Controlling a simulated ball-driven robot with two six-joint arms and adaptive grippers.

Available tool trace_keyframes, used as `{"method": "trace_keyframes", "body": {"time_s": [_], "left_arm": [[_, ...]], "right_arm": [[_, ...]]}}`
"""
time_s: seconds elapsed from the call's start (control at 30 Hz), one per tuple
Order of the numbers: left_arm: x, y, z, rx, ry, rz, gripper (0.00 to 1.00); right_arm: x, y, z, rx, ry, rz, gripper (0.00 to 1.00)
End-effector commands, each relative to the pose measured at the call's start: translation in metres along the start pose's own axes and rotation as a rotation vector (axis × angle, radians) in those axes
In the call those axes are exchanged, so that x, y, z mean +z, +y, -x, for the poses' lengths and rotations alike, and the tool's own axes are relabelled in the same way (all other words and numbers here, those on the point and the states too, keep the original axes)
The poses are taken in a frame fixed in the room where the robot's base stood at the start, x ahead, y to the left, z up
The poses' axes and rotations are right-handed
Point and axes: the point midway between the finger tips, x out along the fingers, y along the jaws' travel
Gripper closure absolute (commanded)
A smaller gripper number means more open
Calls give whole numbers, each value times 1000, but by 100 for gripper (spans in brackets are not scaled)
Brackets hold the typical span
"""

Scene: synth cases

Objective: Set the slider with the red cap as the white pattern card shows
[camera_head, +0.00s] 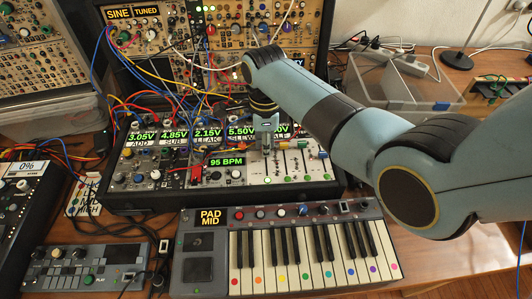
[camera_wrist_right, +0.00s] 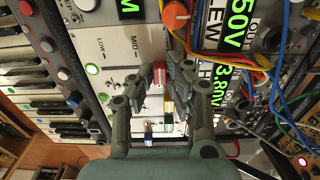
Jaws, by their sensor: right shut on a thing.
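My right gripper (camera_head: 266,148) reaches down onto the light slider panel (camera_head: 293,168) at the right of the synth case. In the right wrist view its two fingers (camera_wrist_right: 159,76) are shut on the red cap (camera_wrist_right: 158,72). The words LOW and MID are printed on the panel beside it. In the head view the gripper hides the red cap. The white pattern card (camera_head: 84,195) lies at the left, with cables across it; its marks are too small to read fully. My left gripper is not in view.
Patch cables (camera_head: 190,100) hang over the case behind and left of the gripper. A keyboard (camera_head: 300,250) lies in front, and a clear bin (camera_head: 400,82) stands behind right.

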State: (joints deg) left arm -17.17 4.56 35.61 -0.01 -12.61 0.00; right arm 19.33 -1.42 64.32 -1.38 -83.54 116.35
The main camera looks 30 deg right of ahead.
Motion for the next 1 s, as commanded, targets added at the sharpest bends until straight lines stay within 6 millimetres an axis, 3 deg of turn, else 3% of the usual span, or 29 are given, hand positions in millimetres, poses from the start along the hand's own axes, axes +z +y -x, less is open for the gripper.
{"method": "trace_keyframes", "body": {"time_s": [0.1,0.37,0.4,0.57,0.87,1.0], "left_arm": [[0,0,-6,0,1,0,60],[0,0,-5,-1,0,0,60],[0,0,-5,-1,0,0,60],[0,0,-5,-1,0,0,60],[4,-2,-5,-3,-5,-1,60],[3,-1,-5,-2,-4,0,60]], "right_arm": [[0,-13,-1,-1,0,-1,100],[0,-15,1,-4,-1,-1,100],[0,-15,1,-5,-1,-1,84],[0,-14,1,-4,-1,-1,63],[0,-14,3,-2,-1,-1,63],[0,-14,18,-4,-2,-1,63]]}}
